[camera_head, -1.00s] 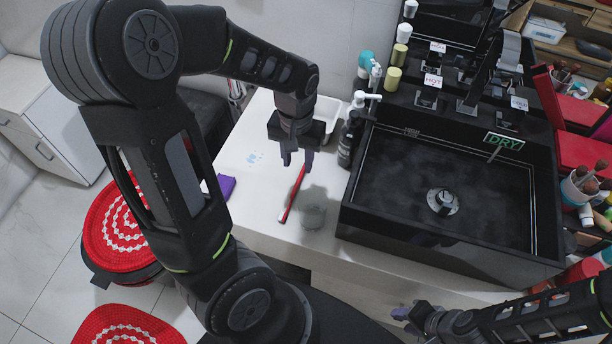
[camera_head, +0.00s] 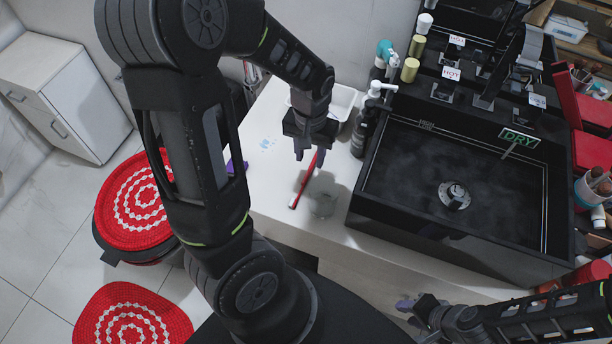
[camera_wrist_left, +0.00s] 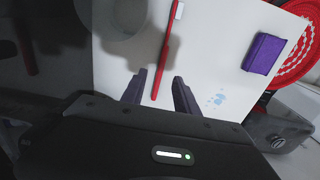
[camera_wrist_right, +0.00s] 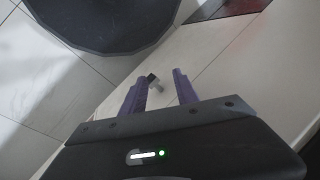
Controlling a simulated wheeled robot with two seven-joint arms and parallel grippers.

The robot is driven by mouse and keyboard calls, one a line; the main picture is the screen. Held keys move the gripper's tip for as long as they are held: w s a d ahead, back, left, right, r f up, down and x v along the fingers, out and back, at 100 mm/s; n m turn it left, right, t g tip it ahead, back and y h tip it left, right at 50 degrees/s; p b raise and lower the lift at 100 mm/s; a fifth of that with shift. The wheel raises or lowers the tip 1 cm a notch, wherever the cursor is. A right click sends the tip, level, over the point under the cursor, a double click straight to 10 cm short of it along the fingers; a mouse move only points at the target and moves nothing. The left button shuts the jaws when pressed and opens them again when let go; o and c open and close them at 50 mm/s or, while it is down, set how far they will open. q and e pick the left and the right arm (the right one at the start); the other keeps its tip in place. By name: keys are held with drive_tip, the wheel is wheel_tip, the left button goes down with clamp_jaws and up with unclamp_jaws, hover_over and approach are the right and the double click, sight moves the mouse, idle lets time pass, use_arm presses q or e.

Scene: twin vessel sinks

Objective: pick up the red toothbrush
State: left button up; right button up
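The red toothbrush (camera_head: 304,184) lies on the white counter (camera_head: 272,186) left of the black sink. Its pale bristle end points toward the counter's front edge. My left gripper (camera_head: 309,158) hangs over its far end, fingers apart. In the left wrist view the toothbrush (camera_wrist_left: 167,60) runs up between the two open purple fingers (camera_wrist_left: 160,88), with nothing gripped. I cannot tell the exact height of the fingers above it. My right gripper (camera_head: 402,310) is low in front of the sink; in the right wrist view its fingers (camera_wrist_right: 155,85) are apart and empty.
A clear glass (camera_head: 324,204) stands close to the toothbrush's bristle end. A purple item (camera_wrist_left: 264,54) lies on the counter's other side. A soap bottle (camera_head: 362,132) and white tray (camera_head: 341,102) stand behind. The black sink (camera_head: 450,255) walls off the right.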

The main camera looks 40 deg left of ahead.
sight(310, 169)
use_arm(q)
wheel_tip(310, 169, down, 5)
drive_tip(key=shift+a+r, duration=0.1)
drive_tip(key=shift+r, duration=0.1)
drive_tip(key=shift+c, duration=0.5)
clamp_jaws()
idle(0.4)
